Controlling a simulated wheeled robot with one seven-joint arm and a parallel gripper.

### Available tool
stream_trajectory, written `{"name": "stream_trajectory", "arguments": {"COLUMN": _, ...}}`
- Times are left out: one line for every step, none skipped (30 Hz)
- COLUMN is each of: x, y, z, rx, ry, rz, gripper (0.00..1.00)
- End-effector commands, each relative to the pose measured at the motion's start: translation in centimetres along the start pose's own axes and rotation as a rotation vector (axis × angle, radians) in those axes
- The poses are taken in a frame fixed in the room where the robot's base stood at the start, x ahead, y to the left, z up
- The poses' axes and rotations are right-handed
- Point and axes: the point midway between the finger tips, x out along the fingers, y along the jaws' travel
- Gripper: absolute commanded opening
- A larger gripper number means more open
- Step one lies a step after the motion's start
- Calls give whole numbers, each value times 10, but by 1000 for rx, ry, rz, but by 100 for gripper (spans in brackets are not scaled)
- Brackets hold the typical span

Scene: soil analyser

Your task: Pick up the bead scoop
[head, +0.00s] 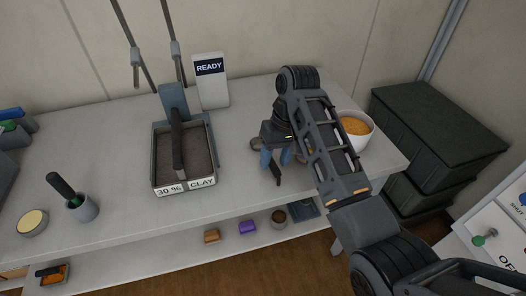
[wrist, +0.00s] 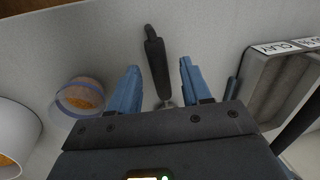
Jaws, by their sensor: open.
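A scoop with a dark handle, which looks like the bead scoop (head: 276,176), is on the white table below my gripper (head: 275,161). In the wrist view the handle of the bead scoop (wrist: 155,62) runs between the two blue fingers of my gripper (wrist: 159,75), with a gap on each side. A bit of its metal neck shows near the palm; its other end is hidden behind the gripper body. My gripper is open and holds nothing.
A white bowl of orange beads (head: 356,127) stands right of my gripper. A clear dish with orange contents (wrist: 82,98) is left of the fingers in the wrist view. A soil tray marked clay (head: 202,150) stands to the left. The table's front edge is close.

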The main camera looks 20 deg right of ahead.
Motion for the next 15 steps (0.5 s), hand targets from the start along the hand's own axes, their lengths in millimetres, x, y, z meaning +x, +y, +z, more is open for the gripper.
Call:
{"name": "stream_trajectory", "arguments": {"x": 8, "y": 1, "z": 0, "rx": 1, "ry": -5, "rz": 0, "gripper": 48}}
{"name": "stream_trajectory", "arguments": {"x": 12, "y": 2, "z": 0, "rx": 1, "ry": -4, "rz": 0, "gripper": 48}}
{"name": "stream_trajectory", "arguments": {"x": 18, "y": 1, "z": 0, "rx": 1, "ry": -5, "rz": 0, "gripper": 48}}
{"name": "stream_trajectory", "arguments": {"x": 21, "y": 1, "z": 0, "rx": 1, "ry": -4, "rz": 0, "gripper": 48}}
{"name": "stream_trajectory", "arguments": {"x": 24, "y": 2, "z": 0, "rx": 1, "ry": -3, "rz": 0, "gripper": 48}}
{"name": "stream_trajectory", "arguments": {"x": 27, "y": 2, "z": 0, "rx": 1, "ry": -3, "rz": 0, "gripper": 48}}
{"name": "stream_trajectory", "arguments": {"x": 29, "y": 2, "z": 0, "rx": 1, "ry": -2, "rz": 1, "gripper": 48}}
{"name": "stream_trajectory", "arguments": {"x": 30, "y": 2, "z": 0, "rx": 1, "ry": -1, "rz": 1, "gripper": 48}}
{"name": "stream_trajectory", "arguments": {"x": 31, "y": 2, "z": 0, "rx": 1, "ry": -1, "rz": 1, "gripper": 48}}
{"name": "stream_trajectory", "arguments": {"x": 31, "y": 2, "z": 0, "rx": 1, "ry": 0, "rz": 1, "gripper": 48}}
{"name": "stream_trajectory", "arguments": {"x": 31, "y": 2, "z": 0, "rx": 1, "ry": 0, "rz": 1, "gripper": 48}}
{"name": "stream_trajectory", "arguments": {"x": 31, "y": 2, "z": 0, "rx": 1, "ry": 0, "rz": 1, "gripper": 48}}
{"name": "stream_trajectory", "arguments": {"x": 31, "y": 2, "z": 0, "rx": 1, "ry": 0, "rz": 0, "gripper": 48}}
{"name": "stream_trajectory", "arguments": {"x": 31, "y": 2, "z": 0, "rx": 1, "ry": 0, "rz": 0, "gripper": 48}}
{"name": "stream_trajectory", "arguments": {"x": 31, "y": 2, "z": 0, "rx": 1, "ry": 0, "rz": 0, "gripper": 47}}
